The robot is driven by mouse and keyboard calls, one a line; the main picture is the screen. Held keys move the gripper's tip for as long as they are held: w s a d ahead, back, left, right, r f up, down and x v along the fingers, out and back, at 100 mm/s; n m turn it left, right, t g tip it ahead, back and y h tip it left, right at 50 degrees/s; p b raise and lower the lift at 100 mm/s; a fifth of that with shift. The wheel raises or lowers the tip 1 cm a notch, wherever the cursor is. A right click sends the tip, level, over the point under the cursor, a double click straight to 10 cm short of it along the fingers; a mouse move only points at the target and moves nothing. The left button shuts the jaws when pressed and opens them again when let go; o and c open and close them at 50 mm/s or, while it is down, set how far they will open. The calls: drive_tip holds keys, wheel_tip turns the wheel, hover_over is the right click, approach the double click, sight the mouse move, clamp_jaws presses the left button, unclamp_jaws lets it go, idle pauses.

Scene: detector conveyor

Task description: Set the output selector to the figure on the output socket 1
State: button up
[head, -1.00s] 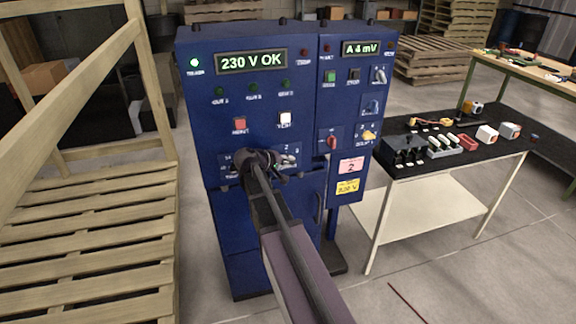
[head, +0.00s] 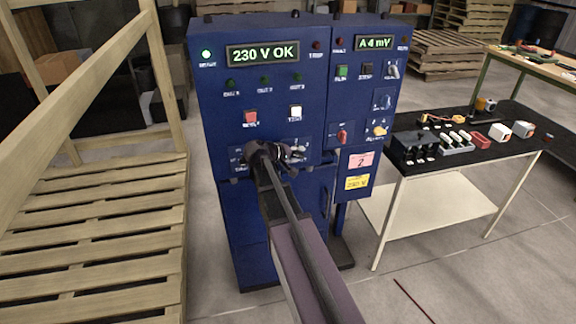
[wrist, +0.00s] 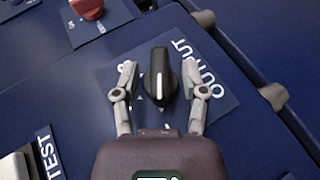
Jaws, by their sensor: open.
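The output selector (wrist: 159,75) is a black knob with a white pointer line, on a blue plate lettered OUTPUT in the wrist view. My gripper (wrist: 159,68) is open, with one finger on each side of the knob and visible gaps between. The plate's figures are mostly hidden. In the head view my gripper (head: 284,152) is at the lower front of the blue cabinet (head: 225,120) and covers the knob. I cannot make out output socket 1 or its figure.
A red button (head: 250,118) and a white TEST button (head: 296,111) sit above my gripper. A pink card (head: 361,160) reading 2 and a yellow 230 V card (head: 357,182) hang at right. A wooden pallet structure (head: 110,210) stands left, a black-topped table (head: 470,160) right.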

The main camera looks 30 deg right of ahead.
drive_tip(key=shift+s+r+y+p, duration=0.15)
drive_tip(key=shift+y+p, duration=0.25)
drive_tip(key=shift+p, duration=0.25)
drive_tip(key=shift+d+m+y+p, duration=0.1)
drive_tip(key=shift+m+y+p, duration=0.2)
drive_tip(key=shift+y+p, duration=0.55)
drive_tip(key=shift+m+t+y+p, duration=0.3)
drive_tip(key=shift+m+y+p, duration=0.1)
drive_tip(key=shift+y+p, duration=1.15)
drive_tip(key=shift+a+p+v, duration=0.25)
drive_tip(key=shift+p+v, duration=5.25)
drive_tip(key=shift+v, duration=1.45)
drive_tip(key=s+a+f+n+g+y+b, duration=0.1)
drive_tip(key=s+a+f+g+y+b, duration=0.1)
drive_tip(key=s+a+f+y+b, duration=0.4)
drive_tip(key=s+a+f+b, duration=0.5)
drive_tip(key=s+a+f, duration=0.2)
drive_tip(key=a+f, duration=0.2)
drive_tip(key=shift+a+f+g+y, duration=0.3)
drive_tip(key=shift+a+f, duration=0.05)
drive_tip(key=shift+a, duration=0.45)
